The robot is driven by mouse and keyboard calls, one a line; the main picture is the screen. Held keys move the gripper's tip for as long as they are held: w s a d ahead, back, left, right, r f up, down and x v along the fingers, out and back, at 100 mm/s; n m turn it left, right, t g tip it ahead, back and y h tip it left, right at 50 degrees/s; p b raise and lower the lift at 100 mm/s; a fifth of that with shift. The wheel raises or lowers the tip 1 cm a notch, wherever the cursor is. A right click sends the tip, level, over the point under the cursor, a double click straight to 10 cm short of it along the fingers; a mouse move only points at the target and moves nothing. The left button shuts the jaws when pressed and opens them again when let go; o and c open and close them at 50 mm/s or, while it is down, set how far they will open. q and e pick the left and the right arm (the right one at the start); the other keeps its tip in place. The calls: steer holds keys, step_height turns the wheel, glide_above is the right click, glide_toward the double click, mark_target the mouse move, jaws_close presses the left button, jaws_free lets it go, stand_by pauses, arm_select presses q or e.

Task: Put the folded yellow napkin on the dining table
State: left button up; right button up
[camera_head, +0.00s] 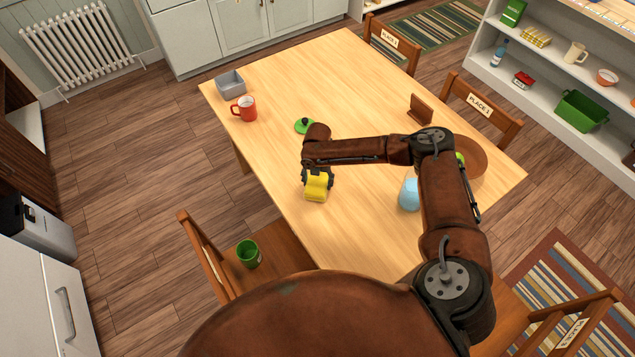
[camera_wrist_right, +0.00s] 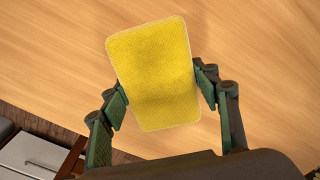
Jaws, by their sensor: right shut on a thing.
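The folded yellow napkin (camera_head: 317,186) is held by my right gripper (camera_head: 317,177) over the near left side of the dining table (camera_head: 290,85). In the right wrist view the napkin (camera_wrist_right: 155,75) sits between the two fingers of my right gripper (camera_wrist_right: 160,88), which are shut on it. The pale wooden tabletop (camera_wrist_right: 255,60) lies behind it. I cannot tell whether the napkin touches the tabletop. My left gripper is not in view.
A green cup (camera_head: 248,253) stands on a chair (camera_head: 213,262). The table's far middle is clear.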

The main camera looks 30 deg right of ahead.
mark_target(317, 182)
steer(key=o, duration=1.7)
steer(key=shift+f, duration=0.1)
step_height(317, 182, up, 12)
steer(key=shift+r+p, duration=0.2)
steer(key=shift+p, duration=0.25)
